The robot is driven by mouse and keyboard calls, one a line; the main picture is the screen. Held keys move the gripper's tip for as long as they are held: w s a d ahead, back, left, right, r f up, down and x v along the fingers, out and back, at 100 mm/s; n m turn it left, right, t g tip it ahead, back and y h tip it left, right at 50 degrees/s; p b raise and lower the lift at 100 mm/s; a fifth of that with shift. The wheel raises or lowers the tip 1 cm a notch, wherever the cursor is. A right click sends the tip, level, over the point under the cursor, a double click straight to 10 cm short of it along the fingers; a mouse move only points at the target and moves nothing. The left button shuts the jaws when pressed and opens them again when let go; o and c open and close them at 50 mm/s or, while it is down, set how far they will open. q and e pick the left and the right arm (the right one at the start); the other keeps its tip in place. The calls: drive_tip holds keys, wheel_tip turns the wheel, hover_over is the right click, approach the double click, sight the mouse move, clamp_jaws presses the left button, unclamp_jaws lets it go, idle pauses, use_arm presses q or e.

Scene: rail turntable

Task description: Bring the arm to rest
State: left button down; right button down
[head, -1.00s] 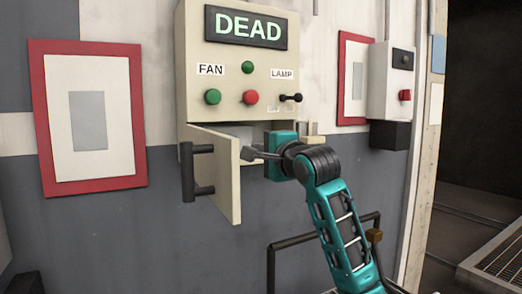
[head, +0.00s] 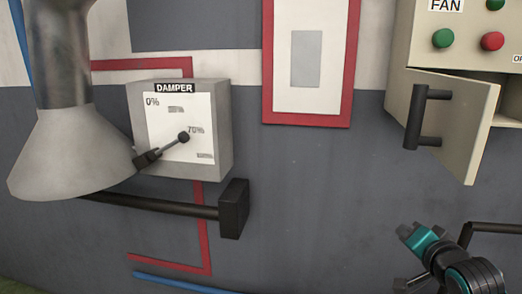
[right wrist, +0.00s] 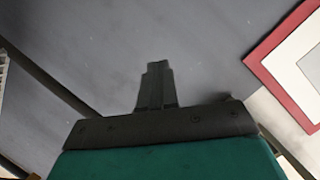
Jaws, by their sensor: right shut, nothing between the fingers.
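My right gripper (head: 402,258) is low at the right of the head view, teal and black, below the open panel door and apart from it. In the right wrist view its fingers (right wrist: 157,85) are together with nothing between them, in front of the grey wall. The control panel (head: 440,50) shows only in part at the upper right, with its lower door (head: 460,125) hanging open by a black handle (head: 418,118). My left gripper is in neither view.
A damper box (head: 222,130) with a lever dial is on the wall at left, beside a metal hood (head: 70,160). A black bar (head: 160,205) runs below it. A red-framed board (head: 268,60) hangs mid-wall. A dark rail (head: 495,227) is near my right gripper. The wall below the board is clear.

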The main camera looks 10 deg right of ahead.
drive_tip(key=s+a+f+n+g+y, duration=0.1)
drive_tip(key=s+a+f+n+y, duration=0.1)
drive_tip(key=s+a+f+n, duration=0.4)
drive_tip(key=s+a+f+n+g+y, duration=0.1)
drive_tip(key=s+a+f+n, duration=0.5)
drive_tip(key=s+a+f, duration=0.6)
drive_tip(key=s+f+g, duration=0.1)
drive_tip(key=s+f, duration=0.2)
drive_tip(key=f, duration=0.4)
drive_tip(key=shift+s+a+n+g+y, duration=0.25)
drive_tip(key=shift+a+n+g+y, duration=0.05)
drive_tip(key=shift+a+y, duration=0.1)
drive_tip(key=shift+w+f, duration=0.15)
